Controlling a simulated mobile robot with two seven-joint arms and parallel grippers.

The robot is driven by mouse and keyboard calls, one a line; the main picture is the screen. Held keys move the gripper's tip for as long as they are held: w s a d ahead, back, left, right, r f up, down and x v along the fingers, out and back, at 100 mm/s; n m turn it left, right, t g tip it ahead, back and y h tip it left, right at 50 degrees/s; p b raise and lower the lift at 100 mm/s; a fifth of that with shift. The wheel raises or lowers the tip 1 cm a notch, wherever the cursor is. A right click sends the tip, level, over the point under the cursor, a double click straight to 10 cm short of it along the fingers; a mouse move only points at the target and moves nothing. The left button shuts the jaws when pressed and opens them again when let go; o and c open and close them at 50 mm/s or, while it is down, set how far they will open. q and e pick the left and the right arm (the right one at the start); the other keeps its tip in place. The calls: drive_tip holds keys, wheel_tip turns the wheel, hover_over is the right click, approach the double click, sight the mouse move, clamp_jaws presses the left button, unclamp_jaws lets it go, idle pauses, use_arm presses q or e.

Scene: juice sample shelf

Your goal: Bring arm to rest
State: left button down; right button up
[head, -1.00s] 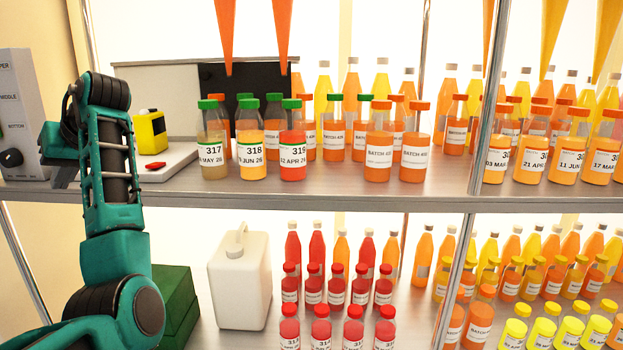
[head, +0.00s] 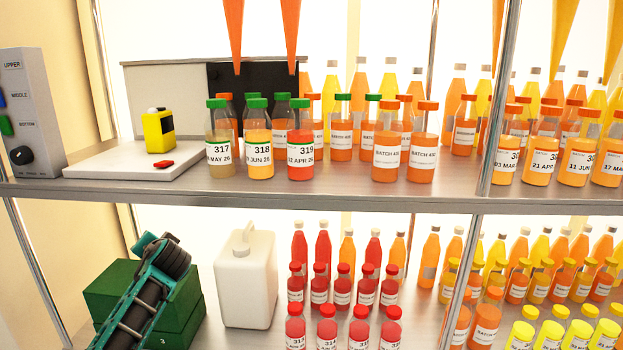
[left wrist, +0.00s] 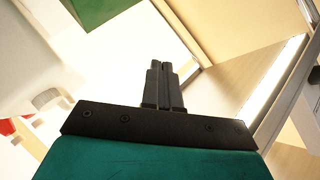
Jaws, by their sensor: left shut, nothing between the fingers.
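My left arm comes in at the bottom left of the head view, low in front of the green boxes (head: 115,290); its gripper is not visible there. In the left wrist view my left gripper (left wrist: 163,70) is shut, its two dark fingers together with nothing between them. It points toward a blurred, bright background. A patch of green (left wrist: 98,10) shows at the top of that view. My right gripper is in neither view.
The upper shelf (head: 350,180) holds bottles 317 (head: 218,150), 318 (head: 258,142) and 319 (head: 300,148), a yellow device (head: 158,132) and a control panel (head: 30,110). A white jug (head: 246,280) and red bottles (head: 327,330) stand on the lower shelf.

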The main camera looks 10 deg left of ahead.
use_arm(q)
drive_tip(key=w+d+r+m+t+h, duration=0.1)
drive_tip(key=w+d+r+t+h, duration=0.25)
drive_tip(key=d, duration=0.25)
drive_tip(key=w+d+r+m+t+h, duration=0.1)
drive_tip(key=w+d+r+t+h, duration=0.15)
drive_tip(key=d+t+h, duration=0.3)
drive_tip(key=s+d+f+g+h, duration=0.1)
drive_tip(key=s+d+f, duration=0.2)
drive_tip(key=s+f, duration=0.3)
drive_tip(key=s+d+f+g, duration=0.2)
drive_tip(key=s+d+f, duration=0.2)
drive_tip(key=f, duration=0.4)
drive_tip(key=s+d+f+g+h, duration=0.1)
drive_tip(key=s+d+f, duration=0.2)
drive_tip(key=s+f, duration=0.35)
drive_tip(key=s+d+f+g, duration=0.1)
drive_tip(key=s+d+f, duration=0.2)
drive_tip(key=s, duration=0.7)
drive_tip(key=s+d+f+g+h, duration=0.1)
drive_tip(key=s+d+f, duration=0.3)
drive_tip(key=s, duration=0.5)
drive_tip(key=shift+s+f+g, duration=0.4)
drive_tip(key=shift+f+g, duration=0.2)
